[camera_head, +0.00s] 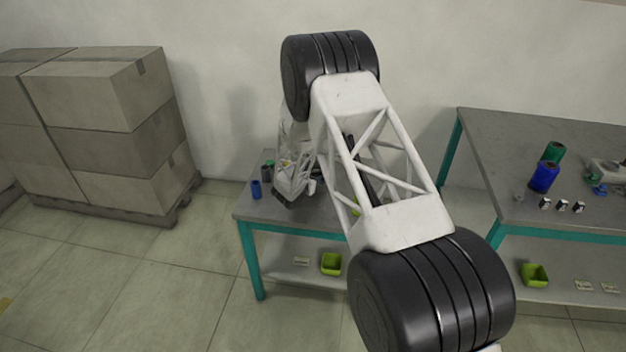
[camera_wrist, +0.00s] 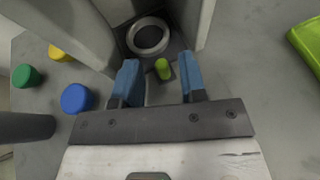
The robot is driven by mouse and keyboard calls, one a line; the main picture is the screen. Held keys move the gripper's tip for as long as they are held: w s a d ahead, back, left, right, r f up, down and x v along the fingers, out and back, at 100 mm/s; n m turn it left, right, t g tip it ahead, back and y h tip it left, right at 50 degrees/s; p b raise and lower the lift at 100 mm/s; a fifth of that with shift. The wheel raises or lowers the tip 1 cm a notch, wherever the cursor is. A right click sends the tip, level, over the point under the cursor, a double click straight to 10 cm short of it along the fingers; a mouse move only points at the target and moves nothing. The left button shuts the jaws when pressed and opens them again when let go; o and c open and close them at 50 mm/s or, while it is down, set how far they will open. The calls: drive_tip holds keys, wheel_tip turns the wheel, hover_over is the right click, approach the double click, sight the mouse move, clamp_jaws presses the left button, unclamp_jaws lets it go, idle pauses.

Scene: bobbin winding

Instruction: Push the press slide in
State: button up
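In the wrist view a grey press-like housing (camera_wrist: 72,28) stands ahead, with walls on the left and right. Between them is a dark slide plate (camera_wrist: 133,52) with a metal ring (camera_wrist: 148,36) on it. A small green knob (camera_wrist: 162,69) stands at its near edge. My gripper (camera_wrist: 158,76) is open, its two blue fingertips apart on either side of the knob, with nothing held. I cannot tell whether they touch the knob or slide. In the head view my arm hides most of the press.
Blue (camera_wrist: 76,98), green (camera_wrist: 27,77) and yellow (camera_wrist: 59,53) round-topped pieces stand left of the housing in the wrist view. A lime-green bin (camera_wrist: 308,42) is at the right. The head view shows the left table (camera_head: 246,208), another table (camera_head: 480,150) and stacked boxes (camera_head: 110,95).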

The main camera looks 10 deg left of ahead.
drive_tip(key=shift+v, duration=2.65)
drive_tip(key=shift+w, duration=0.1)
drive_tip(key=s+d+r+m+g+h, duration=0.1)
drive_tip(key=s+d+r+m+g, duration=0.2)
drive_tip(key=s+d+r+m, duration=0.55)
drive_tip(key=s+d+r+m+g+h, duration=0.25)
drive_tip(key=s+d+r, duration=0.25)
drive_tip(key=d+r, duration=0.75)
drive_tip(key=s+d+r+m+g+h, duration=0.1)
drive_tip(key=s+d+r+m+g, duration=0.2)
drive_tip(key=s+d+r+m, duration=0.55)
drive_tip(key=s+d+r+m+g+y, duration=0.1)
drive_tip(key=s+d+r+m+y, duration=0.15)
drive_tip(key=s+d+r, duration=0.35)
drive_tip(key=s+d+r+m+g+y, duration=0.1)
drive_tip(key=s+d+r+m, duration=0.15)
drive_tip(key=s, duration=0.65)
drive_tip(key=s+r+m+y, duration=0.2)
drive_tip(key=s+m+y, duration=0.3)
drive_tip(key=s, duration=1.5)
drive_tip(key=shift+s+a+r+m, duration=0.15)
drive_tip(key=shift+a+r+m, duration=0.05)
drive_tip(key=shift+m, duration=1.35)
